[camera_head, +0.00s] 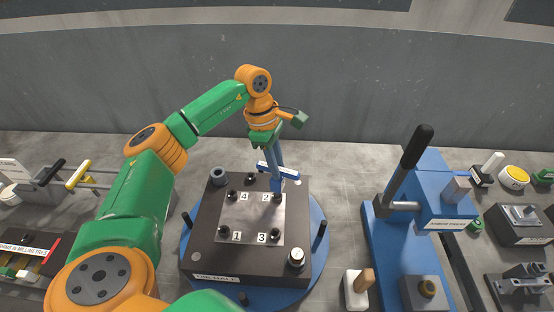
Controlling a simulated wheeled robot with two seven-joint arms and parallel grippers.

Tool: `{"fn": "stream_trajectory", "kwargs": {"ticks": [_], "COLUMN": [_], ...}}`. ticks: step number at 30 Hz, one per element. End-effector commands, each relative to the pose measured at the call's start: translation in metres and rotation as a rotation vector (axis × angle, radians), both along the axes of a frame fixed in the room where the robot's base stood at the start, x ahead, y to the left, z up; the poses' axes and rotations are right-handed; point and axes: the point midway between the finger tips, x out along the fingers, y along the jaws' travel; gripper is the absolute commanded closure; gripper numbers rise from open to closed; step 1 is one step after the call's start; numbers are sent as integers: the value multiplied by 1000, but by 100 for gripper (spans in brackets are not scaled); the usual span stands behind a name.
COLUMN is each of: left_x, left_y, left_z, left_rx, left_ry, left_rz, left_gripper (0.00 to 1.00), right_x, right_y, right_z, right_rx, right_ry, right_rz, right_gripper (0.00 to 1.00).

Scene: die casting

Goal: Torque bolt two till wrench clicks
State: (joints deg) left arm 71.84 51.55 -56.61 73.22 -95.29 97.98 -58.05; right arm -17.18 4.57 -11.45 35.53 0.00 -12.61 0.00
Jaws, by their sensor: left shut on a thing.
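The dark die half (210,255) sits on a round blue turntable (319,210), with a light plate (257,217) on top numbered 1 to 4. Bolt two (278,197) stands by the number 2 at the plate's upper right. Bolts four (232,195), one (223,231) and three (275,234) stand by their numbers. My left gripper (274,168) points down above bolt two, shut on a blue-and-white wrench (290,175). The wrench's lower end is over bolt two; I cannot tell whether it is seated. My right gripper is not in view.
A blue lever press (442,218) with a tall black handle stands to the right. A brush-like tool on a white block (356,290) stands near its front. Racks and tools line the left edge, and fixtures the right edge. A grey wall (400,90) closes the back.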

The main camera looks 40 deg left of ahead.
Motion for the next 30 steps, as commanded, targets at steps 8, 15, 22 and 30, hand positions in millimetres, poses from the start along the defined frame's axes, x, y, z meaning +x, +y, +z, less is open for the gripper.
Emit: {"fn": "stream_trajectory", "kwargs": {"ticks": [8, 15, 22, 30], "left_x": [1, 1, 1, 1], "left_y": [1, 0, 0, 0], "left_z": [1, 10, 31, 35], "left_rx": [1, 0, 0, 0], "left_ry": [-3, -4, -4, -3], "left_rz": [-171, -130, -130, -131], "left_gripper": [100, 100, 100, 100], "right_x": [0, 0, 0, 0], "right_y": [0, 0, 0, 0], "right_z": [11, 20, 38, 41], "right_rx": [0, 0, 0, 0], "right_ry": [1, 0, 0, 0], "right_rz": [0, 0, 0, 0], "right_gripper": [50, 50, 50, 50]}}
